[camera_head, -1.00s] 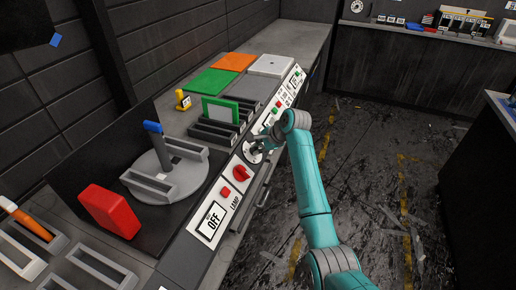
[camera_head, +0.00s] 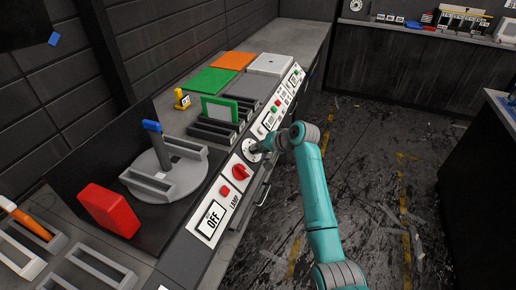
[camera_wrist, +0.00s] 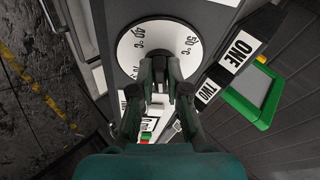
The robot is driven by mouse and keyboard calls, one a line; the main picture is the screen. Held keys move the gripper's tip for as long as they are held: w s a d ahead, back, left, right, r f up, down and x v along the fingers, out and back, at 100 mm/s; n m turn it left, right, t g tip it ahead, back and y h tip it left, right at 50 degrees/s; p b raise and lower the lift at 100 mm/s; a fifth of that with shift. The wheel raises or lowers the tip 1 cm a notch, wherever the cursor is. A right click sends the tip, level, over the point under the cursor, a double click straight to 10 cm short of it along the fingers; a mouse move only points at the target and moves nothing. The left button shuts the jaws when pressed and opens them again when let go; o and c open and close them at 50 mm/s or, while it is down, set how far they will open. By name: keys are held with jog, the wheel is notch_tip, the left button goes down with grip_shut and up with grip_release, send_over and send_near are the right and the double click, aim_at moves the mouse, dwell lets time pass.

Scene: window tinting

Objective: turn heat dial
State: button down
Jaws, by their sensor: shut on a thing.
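The heat dial is a white disc on the sloped front panel; it shows in the head view (camera_head: 249,152) and in the wrist view (camera_wrist: 150,38), where marks such as 40°C and 50°C can be read. My gripper (camera_head: 260,147) reaches it from the right. In the wrist view my gripper (camera_wrist: 160,68) has its fingers close together over the middle of the disc, shut on the dial's knob. The fingers hide most of the knob and the lower part of the scale.
A red rotary switch (camera_head: 239,172), a red button (camera_head: 225,191) and an OFF display (camera_head: 210,220) sit nearer on the panel. Slotted racks labelled ONE (camera_wrist: 238,51) and TWO (camera_wrist: 207,91) stand beside the dial, with a green-framed panel (camera_head: 220,109).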

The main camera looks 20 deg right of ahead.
jog(key=n, duration=0.2)
jog(key=n+y, duration=0.1)
jog(key=n, duration=0.3)
jog(key=shift+f+y, duration=0.25)
jog(key=shift+y, duration=0.05)
jog(key=shift+n, duration=0.4)
jog(key=c, duration=1.2)
grip_release()
jog(key=shift+f, duration=0.1)
jog(key=shift+o, duration=0.2)
jog(key=shift+d, duration=0.15)
jog(key=shift+s+d+r, duration=0.2)
jog(key=shift+d+r, duration=0.05)
jog(key=shift+r, duration=0.1)
jog(key=v, duration=1.1)
jog(key=shift+s+f, duration=0.1)
jog(key=shift+s, duration=0.05)
